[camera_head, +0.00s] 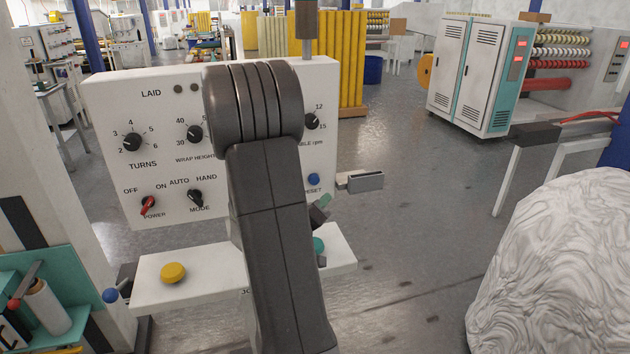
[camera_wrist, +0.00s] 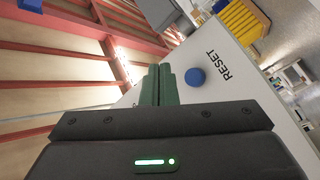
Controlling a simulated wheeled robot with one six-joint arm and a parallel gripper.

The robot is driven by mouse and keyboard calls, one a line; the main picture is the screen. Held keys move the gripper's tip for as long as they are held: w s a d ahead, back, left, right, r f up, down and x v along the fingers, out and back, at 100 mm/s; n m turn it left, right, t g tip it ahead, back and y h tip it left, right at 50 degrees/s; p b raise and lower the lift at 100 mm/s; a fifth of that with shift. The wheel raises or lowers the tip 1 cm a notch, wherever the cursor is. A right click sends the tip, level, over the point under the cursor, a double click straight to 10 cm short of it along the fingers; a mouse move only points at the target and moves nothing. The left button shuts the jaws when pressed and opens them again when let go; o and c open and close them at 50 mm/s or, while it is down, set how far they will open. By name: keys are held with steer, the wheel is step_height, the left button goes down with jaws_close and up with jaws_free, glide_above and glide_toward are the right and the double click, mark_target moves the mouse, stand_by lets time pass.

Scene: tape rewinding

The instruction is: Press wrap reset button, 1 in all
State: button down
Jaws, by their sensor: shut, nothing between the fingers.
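The wrap reset button is a round blue button on the white control panel. In the head view the button (camera_head: 314,180) sits at the panel's lower right, above a partly covered RESET label. In the wrist view the button (camera_wrist: 195,77) is just right of my fingertips, beside the full RESET label. My gripper (camera_head: 325,200) shows dark with green fingers, just below and right of the button in the head view. In the wrist view my gripper (camera_wrist: 161,72) has its green fingers together and empty. I cannot tell the exact gap between fingertips and panel.
The control panel (camera_head: 105,110) carries black knobs and a red power switch (camera_head: 149,206). My arm covers its middle. A white shelf (camera_head: 205,270) below holds a yellow button (camera_head: 173,273) and a green button (camera_head: 318,244). A grey block (camera_head: 365,182) juts out right. A wrapped bale (camera_head: 555,265) stands lower right.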

mark_target(319, 180)
steer(key=shift+w+a+p, duration=0.15)
steer(key=shift+w+a, duration=0.15)
steer(key=shift+w, duration=0.7)
steer(key=shift+w+a+p, duration=0.15)
steer(key=shift+w+a, duration=0.2)
steer(key=shift+w, duration=0.65)
steer(key=shift+w+a+p, duration=0.15)
steer(key=shift+w+a, duration=0.15)
steer(key=shift+w, duration=0.7)
steer(key=shift+w+a, duration=0.15)
steer(key=shift+w, duration=0.25)
steer(key=shift+w+a, duration=0.15)
steer(key=shift+w, duration=0.35)
stand_by(0.4)
steer(key=shift+s, duration=0.15)
steer(key=shift+s+d, duration=0.25)
steer(key=shift+s, duration=0.5)
steer(key=shift+s, duration=0.1)
steer(key=shift+s+d+b, duration=0.15)
steer(key=shift+s+d, duration=0.1)
steer(key=shift+s, duration=0.5)
steer(key=shift+s+d+b, duration=0.15)
steer(key=shift+s+d, duration=0.15)
steer(key=shift+s, duration=0.5)
steer(key=shift+s+d+b, duration=0.15)
steer(key=shift+s+d, duration=0.1)
steer(key=shift+s, duration=0.5)
steer(key=shift+w, duration=0.1)
